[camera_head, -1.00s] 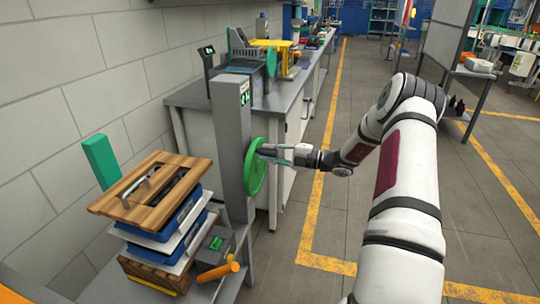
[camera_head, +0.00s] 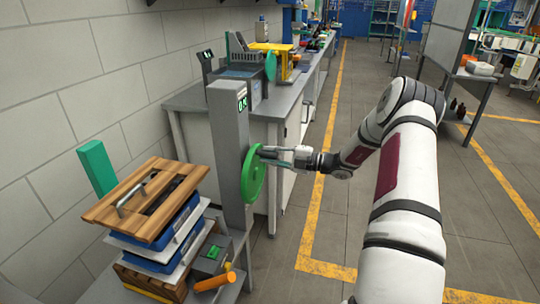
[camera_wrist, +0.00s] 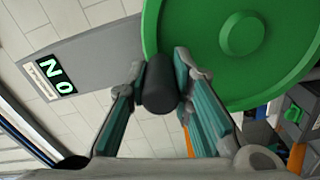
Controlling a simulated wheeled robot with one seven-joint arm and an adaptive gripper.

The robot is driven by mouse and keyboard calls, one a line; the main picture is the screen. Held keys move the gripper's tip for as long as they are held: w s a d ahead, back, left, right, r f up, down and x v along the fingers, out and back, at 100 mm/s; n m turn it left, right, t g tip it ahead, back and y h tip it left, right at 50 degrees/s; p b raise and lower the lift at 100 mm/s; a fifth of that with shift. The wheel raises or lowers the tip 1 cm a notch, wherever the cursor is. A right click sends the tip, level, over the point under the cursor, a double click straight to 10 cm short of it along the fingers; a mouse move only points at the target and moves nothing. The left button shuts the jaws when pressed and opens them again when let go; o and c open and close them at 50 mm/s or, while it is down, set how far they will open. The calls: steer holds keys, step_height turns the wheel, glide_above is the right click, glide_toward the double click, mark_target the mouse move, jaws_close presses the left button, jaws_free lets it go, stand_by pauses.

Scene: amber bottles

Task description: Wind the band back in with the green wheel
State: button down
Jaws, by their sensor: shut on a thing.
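The green wheel (camera_head: 253,178) is mounted on the right side of a grey post (camera_head: 228,150). It fills the upper right of the wrist view (camera_wrist: 275,75), with a round raised hub. My gripper (camera_head: 264,151) is beside the wheel's upper part. In the wrist view its two fingers (camera_wrist: 160,88) are closed on a dark rounded handle (camera_wrist: 159,85) near the wheel's left edge. A small display (camera_head: 242,103) on the post appears to read "0 N" in the wrist view (camera_wrist: 52,75). I cannot make out the band in either view.
A workbench (camera_head: 205,97) stands behind.

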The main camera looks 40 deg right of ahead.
steer(key=c, duration=1.4)
jaws_free()
steer(key=shift+d+f, duration=0.1)
steer(key=v, duration=1.2)
